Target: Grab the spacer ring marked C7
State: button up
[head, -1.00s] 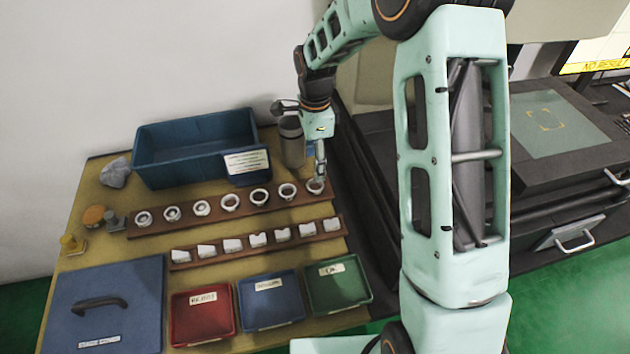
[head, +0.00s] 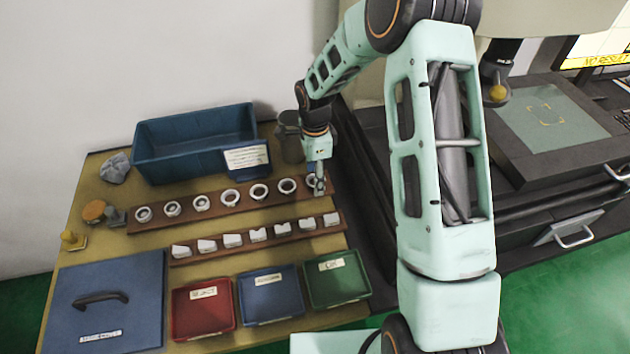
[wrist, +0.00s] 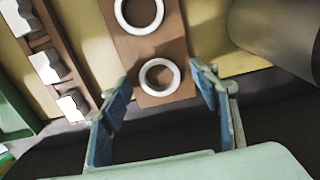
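Several white rings stand in a row on the back wooden rack (head: 150,222). The rightmost ring (head: 311,180) is partly hidden by my gripper (head: 319,188) in the head view. In the wrist view that end ring (wrist: 160,76) lies ahead, between the lines of my gripper's two blue-padded fingers (wrist: 160,84). The fingers are wide apart and empty. A neighbouring ring (wrist: 139,12) lies beyond it. I cannot read any C7 mark on the rings or on the small white blocks (head: 258,235) of the front rack.
A grey cylinder (head: 291,143) stands close behind my gripper. A blue bin (head: 180,160) is at the back. Red (head: 203,318), blue (head: 270,304) and green (head: 338,287) trays are in front. A dark machine (head: 520,180) stands to the right.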

jog(key=c, duration=1.2)
jog(key=shift+c, duration=0.4)
jog(key=shift+r, duration=0.15)
